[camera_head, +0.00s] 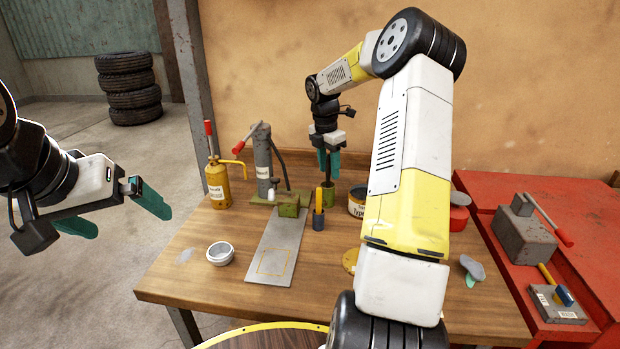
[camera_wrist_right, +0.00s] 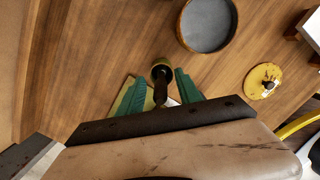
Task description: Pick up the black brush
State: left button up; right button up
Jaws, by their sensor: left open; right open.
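In the head view the brush is mostly hidden by the fingers. My left gripper (camera_head: 113,213) is open and empty, left of the table.
On the wooden table (camera_head: 215,290) stand a yellow bottle (camera_head: 217,185), a grey cylinder tool (camera_head: 263,160), a white bowl (camera_head: 220,253), a yellow-handled item (camera_head: 318,203) close by the cup, and a labelled tin (camera_head: 356,200). A red bench (camera_head: 500,235) holds tools at right.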

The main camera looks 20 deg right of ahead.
jog(key=shift+f, duration=0.55)
grip_shut()
jog(key=shift+r, duration=0.1)
